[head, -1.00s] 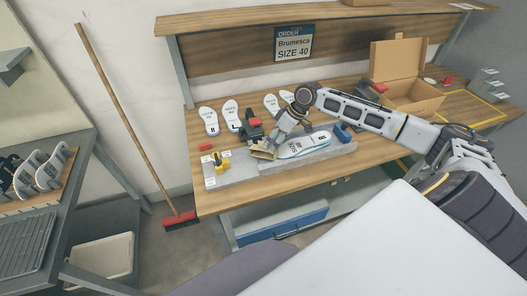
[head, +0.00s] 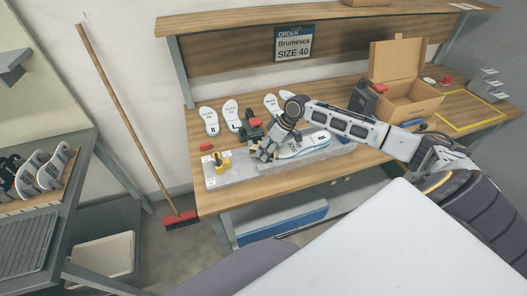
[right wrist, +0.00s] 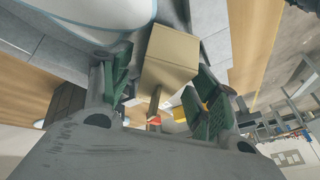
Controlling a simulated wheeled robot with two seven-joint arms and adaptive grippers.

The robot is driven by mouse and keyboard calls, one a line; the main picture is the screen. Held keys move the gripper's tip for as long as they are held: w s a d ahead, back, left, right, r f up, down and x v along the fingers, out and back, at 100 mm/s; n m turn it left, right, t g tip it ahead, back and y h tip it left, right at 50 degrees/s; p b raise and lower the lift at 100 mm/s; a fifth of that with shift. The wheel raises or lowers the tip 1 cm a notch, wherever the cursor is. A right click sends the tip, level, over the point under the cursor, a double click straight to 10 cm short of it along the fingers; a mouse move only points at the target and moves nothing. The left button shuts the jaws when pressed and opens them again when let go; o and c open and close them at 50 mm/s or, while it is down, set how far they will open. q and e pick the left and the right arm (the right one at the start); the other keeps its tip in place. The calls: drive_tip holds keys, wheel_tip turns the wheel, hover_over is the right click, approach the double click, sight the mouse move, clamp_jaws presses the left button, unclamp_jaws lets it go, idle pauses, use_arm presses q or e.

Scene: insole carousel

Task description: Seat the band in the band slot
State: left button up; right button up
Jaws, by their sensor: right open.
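My right gripper (head: 266,150) is over the grey fixture plate (head: 236,181), left of the white insole (head: 302,146). In the right wrist view my right gripper (right wrist: 163,65) is open, its green-padded fingers on either side of a tan block-like piece (right wrist: 172,48). This piece may be the band; I cannot tell for certain, nor whether it touches the fingers. In the head view it is mostly hidden by the gripper. The insole's edge also shows in the right wrist view (right wrist: 95,15). The band slot cannot be made out. My left gripper is out of view.
A yellow part (head: 221,161) stands on the plate's left end. A red-and-black tool (head: 251,129) is behind the gripper. Several insoles lie along the bench back. An open cardboard box (head: 405,100) is at the right. A broom (head: 125,125) leans left of the bench.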

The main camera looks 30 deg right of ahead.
sight(266, 149)
drive_tip(key=shift+c, duration=0.2)
drive_tip(key=c, duration=0.8)
drive_tip(key=shift+r, duration=0.1)
wheel_tip(266, 149, up, 10)
drive_tip(key=shift+f+b, duration=0.1)
drive_tip(key=shift+b, duration=0.25)
drive_tip(key=shift+a+p, duration=0.2)
drive_tip(key=shift+p, duration=0.1)
idle(0.6)
